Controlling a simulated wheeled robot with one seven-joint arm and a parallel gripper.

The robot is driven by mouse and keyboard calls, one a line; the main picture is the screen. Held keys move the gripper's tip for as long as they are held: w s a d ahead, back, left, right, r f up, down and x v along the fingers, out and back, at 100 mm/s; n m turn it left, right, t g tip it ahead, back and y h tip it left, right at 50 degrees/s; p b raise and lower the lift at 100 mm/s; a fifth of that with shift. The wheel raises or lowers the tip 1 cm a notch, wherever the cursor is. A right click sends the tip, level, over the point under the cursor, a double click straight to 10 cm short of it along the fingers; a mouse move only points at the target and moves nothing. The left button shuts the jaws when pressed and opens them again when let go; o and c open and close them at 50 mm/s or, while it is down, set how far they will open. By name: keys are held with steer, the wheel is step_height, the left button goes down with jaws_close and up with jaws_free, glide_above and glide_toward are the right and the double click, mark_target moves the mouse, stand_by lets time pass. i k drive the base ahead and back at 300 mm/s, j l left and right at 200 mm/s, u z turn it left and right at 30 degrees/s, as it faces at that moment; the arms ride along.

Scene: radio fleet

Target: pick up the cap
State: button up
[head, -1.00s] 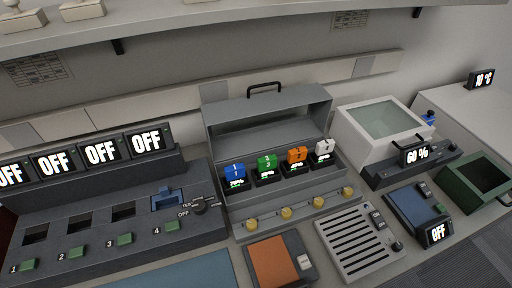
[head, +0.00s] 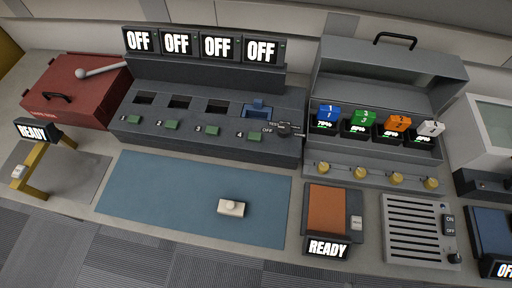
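A small cream block with a round nub on top (head: 231,208) lies on the blue mat (head: 150,205), right of its middle. It looks like the cap, but no label on it can be read. It sits apart from other objects, with bare mat around it. My gripper is not in view.
Behind the mat stands a dark console (head: 205,125) with OFF displays. A red box (head: 75,90) with a lever and a yellow-legged frame (head: 38,175) stand left. An orange pad unit (head: 326,210) and an open grey case (head: 385,75) with coloured blocks stand right.

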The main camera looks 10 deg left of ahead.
mark_target(230, 208)
steer(key=u, duration=0.8)
